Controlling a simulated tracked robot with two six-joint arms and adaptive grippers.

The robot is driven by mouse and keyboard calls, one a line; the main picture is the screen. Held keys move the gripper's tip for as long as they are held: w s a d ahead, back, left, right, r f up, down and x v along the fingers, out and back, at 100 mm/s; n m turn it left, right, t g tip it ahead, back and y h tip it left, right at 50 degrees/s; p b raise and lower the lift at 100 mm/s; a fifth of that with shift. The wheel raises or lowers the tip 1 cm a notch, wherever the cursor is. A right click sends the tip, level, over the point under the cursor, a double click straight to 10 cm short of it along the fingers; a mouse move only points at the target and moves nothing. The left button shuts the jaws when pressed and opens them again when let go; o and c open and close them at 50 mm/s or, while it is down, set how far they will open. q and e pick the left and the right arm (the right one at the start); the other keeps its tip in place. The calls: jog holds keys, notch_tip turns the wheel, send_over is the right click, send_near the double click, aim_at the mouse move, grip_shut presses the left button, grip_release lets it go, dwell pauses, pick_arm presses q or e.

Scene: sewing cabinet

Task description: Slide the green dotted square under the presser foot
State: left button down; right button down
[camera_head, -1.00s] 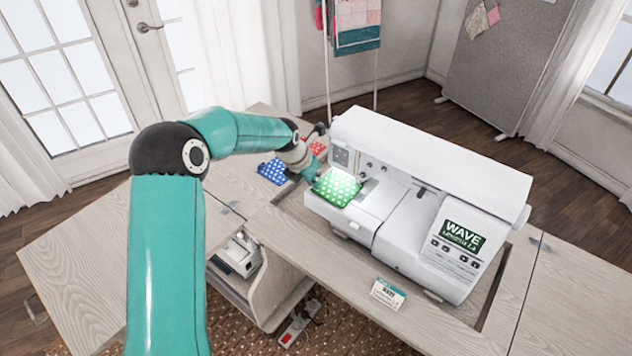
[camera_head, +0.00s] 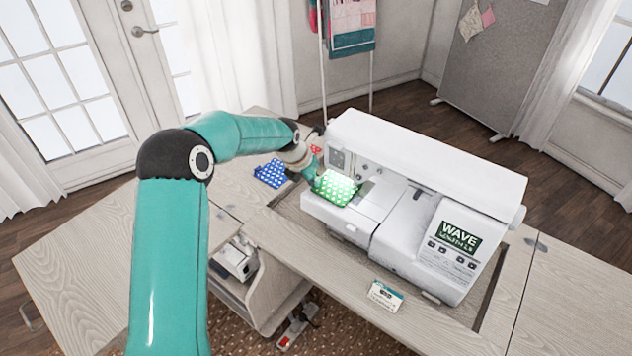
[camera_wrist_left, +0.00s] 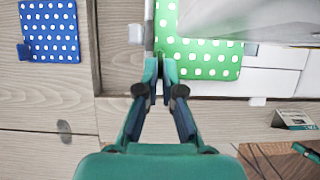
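The green dotted square (camera_head: 338,189) lies on the left end of the sewing machine's bed, lit brightly under the machine head. It also shows in the left wrist view (camera_wrist_left: 205,60), where a grey machine part covers its far right portion. My left gripper (camera_wrist_left: 161,75) has its fingers close together at the square's near left corner, shut on its edge. In the head view the left gripper (camera_head: 314,173) is at the square's left side. The presser foot is hidden by the machine head.
The white sewing machine (camera_head: 430,170) sits in a recess of the wooden cabinet top (camera_head: 90,250). A blue dotted square (camera_head: 271,173) lies left of the machine, with a red piece (camera_head: 315,150) behind it. A small card (camera_head: 384,296) stands in front.

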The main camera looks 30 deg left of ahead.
dwell(0.3)
pick_arm(q)
jog(key=c, duration=1.2)
grip_release()
jog(key=shift+c, duration=0.2)
jog(key=shift+r, duration=0.1)
jog(key=v, duration=1.1)
jog(key=shift+s+r, duration=0.2)
jog(key=shift+r, duration=0.1)
